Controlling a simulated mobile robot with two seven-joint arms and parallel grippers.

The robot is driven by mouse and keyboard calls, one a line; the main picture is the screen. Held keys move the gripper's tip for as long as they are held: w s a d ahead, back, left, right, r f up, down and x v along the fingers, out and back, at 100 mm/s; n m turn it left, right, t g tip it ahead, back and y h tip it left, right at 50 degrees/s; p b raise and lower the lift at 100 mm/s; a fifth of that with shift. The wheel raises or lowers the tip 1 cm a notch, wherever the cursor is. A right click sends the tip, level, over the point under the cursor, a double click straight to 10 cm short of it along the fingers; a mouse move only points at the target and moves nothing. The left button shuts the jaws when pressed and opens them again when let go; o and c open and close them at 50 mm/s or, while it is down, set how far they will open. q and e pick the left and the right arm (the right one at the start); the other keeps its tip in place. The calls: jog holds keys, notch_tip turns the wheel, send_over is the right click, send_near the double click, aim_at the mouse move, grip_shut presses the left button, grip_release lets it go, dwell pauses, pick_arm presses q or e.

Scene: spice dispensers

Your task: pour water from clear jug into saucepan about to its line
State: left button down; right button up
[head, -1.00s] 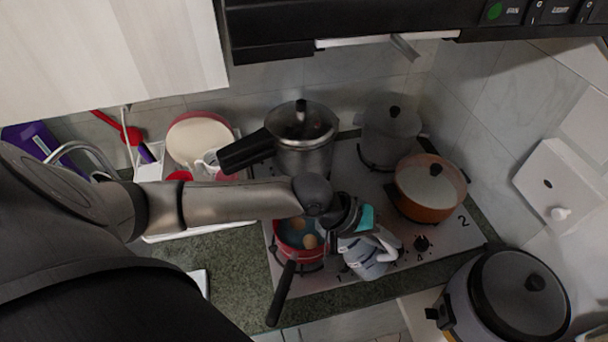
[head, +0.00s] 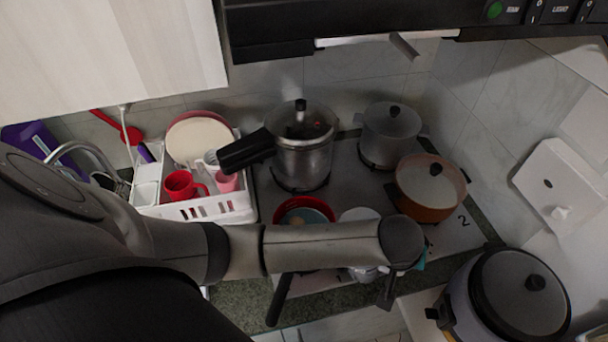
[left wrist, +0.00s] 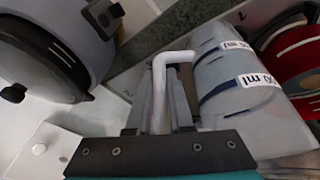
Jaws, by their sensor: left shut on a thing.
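The red saucepan (head: 290,206) sits on the front left of the stove. Its far rim and dark handle show in the head view; my left arm hides most of its inside, so its water level and line cannot be seen. It also shows at the right of the left wrist view (left wrist: 294,52). The clear jug (left wrist: 238,85), with white "ml" labels, is right of the saucepan, mostly behind my arm in the head view (head: 358,214). My left gripper (left wrist: 160,105) is shut on its white handle. The jug's tilt and contents are unclear. My right gripper is not in view.
A pressure cooker (head: 302,155), a grey pot (head: 390,140) and an orange lidded pot (head: 430,190) stand on the stove. A rice cooker (head: 515,300) is at the front right. A white dish rack (head: 235,208) with cups stands left. The range hood hangs above.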

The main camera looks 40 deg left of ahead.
pick_arm(q)
jog(key=shift+w+d+f+m+y, duration=0.15)
jog(key=shift+d+f+y, duration=0.1)
jog(key=shift+f+y, duration=0.35)
jog(key=shift+s+d+f+m+y, duration=0.15)
jog(key=shift+d+f+y, duration=0.1)
jog(key=shift+f+y, duration=0.35)
jog(key=shift+w+r, duration=0.1)
jog(key=shift+r, duration=2.35)
